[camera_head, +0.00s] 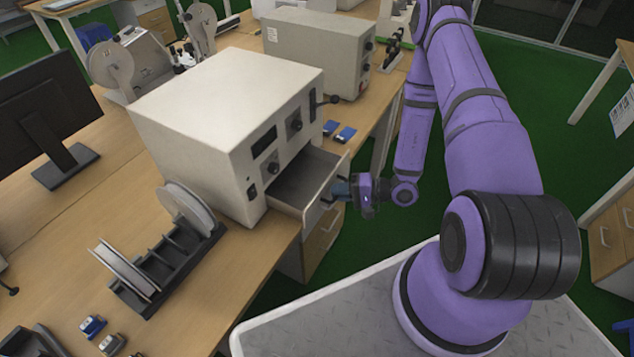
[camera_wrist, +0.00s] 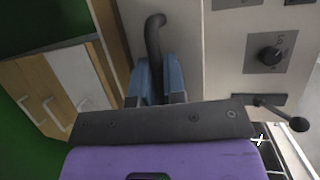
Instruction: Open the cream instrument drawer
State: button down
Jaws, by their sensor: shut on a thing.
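The cream instrument (camera_head: 225,115) stands on the wooden bench. Its drawer (camera_head: 305,180) is pulled out toward my arm, and its empty-looking grey inside shows in the head view. My gripper (camera_head: 340,190) is at the drawer's front panel, with its blue fingers shut on the dark drawer handle (camera_head: 327,198). In the wrist view the fingers (camera_wrist: 159,82) close around the curved black handle (camera_wrist: 153,38) against the cream drawer front (camera_wrist: 185,50). The part of the handle between the fingers is partly hidden.
A lever (camera_wrist: 285,115) and a knob (camera_wrist: 270,55) stick out of the instrument front. Spools on a black rack (camera_head: 165,255) stand left of the drawer. Small blue items (camera_head: 340,131) lie right of the instrument. A wooden cabinet (camera_head: 322,235) is below the drawer.

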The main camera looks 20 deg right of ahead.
jog(key=shift+s+d, duration=0.8)
jog(key=shift+s, duration=0.25)
jog(key=c, duration=1.5)
grip_release()
jog(key=v, duration=1)
jog(key=shift+s+d+r, duration=0.1)
jog(key=shift+s+d, duration=0.05)
jog(key=shift+d, duration=0.2)
